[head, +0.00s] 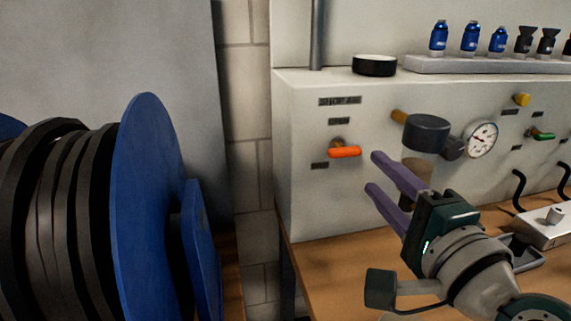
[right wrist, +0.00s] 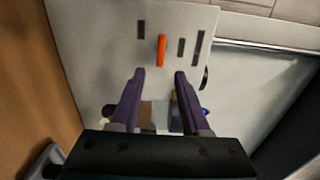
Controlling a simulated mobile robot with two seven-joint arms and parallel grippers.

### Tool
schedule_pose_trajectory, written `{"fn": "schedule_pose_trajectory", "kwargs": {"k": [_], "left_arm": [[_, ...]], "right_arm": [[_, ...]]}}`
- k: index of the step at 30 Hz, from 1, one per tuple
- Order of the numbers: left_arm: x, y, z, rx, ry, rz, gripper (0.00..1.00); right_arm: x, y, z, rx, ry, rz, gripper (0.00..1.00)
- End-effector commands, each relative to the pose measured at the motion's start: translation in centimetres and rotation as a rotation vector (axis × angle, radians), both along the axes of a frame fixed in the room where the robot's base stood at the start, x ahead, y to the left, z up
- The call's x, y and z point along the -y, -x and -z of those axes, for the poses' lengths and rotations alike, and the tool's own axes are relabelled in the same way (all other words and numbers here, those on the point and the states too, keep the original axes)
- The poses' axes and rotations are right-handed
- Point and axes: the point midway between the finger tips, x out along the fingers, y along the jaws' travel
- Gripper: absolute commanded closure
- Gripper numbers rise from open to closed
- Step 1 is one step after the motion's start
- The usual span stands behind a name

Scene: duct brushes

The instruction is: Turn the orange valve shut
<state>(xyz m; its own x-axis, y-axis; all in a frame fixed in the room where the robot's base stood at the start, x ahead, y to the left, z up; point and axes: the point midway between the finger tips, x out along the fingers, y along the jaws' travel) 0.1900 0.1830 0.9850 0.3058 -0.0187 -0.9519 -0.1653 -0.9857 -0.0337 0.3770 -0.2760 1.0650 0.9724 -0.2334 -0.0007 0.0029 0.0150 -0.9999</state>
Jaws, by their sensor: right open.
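The orange valve handle (head: 345,152) sticks out from the left part of the pale panel (head: 300,200). In the head view the handle lies roughly level, pointing right from its brass stem. It also shows in the right wrist view (right wrist: 162,50), beyond the fingertips and roughly midway between their lines. My right gripper (head: 372,172) is open, its two purple fingers pointing toward the panel, just right of and below the handle. Its fingers also show in the right wrist view (right wrist: 159,76), with nothing gripped between them. My left gripper is not in view.
A dark round-capped fitting (head: 427,134) and a pressure gauge (head: 481,139) stand close by the right gripper. A green handle (head: 543,135) is farther right. A large blue reel (head: 150,200) fills the left. A wooden bench (head: 340,285) lies below the panel.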

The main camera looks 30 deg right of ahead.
Motion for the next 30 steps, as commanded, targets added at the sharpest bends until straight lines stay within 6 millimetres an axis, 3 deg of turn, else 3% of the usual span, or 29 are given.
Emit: {"fn": "schedule_pose_trajectory", "kwargs": {"k": [7,24,26,30], "left_arm": [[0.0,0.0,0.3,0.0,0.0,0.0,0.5],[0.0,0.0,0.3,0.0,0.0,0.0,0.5],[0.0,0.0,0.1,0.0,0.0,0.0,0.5],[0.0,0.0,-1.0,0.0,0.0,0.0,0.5]], "right_arm": [[-0.6,2.5,0.0,0.001,-0.001,0.0,0.54],[-0.9,2.7,-0.1,-0.003,0.005,-0.008,0.54],[-1.6,2.5,-0.3,-0.018,0.033,-0.042,0.54],[-6.3,2.1,-1.0,-0.128,0.217,-0.255,0.54]]}}
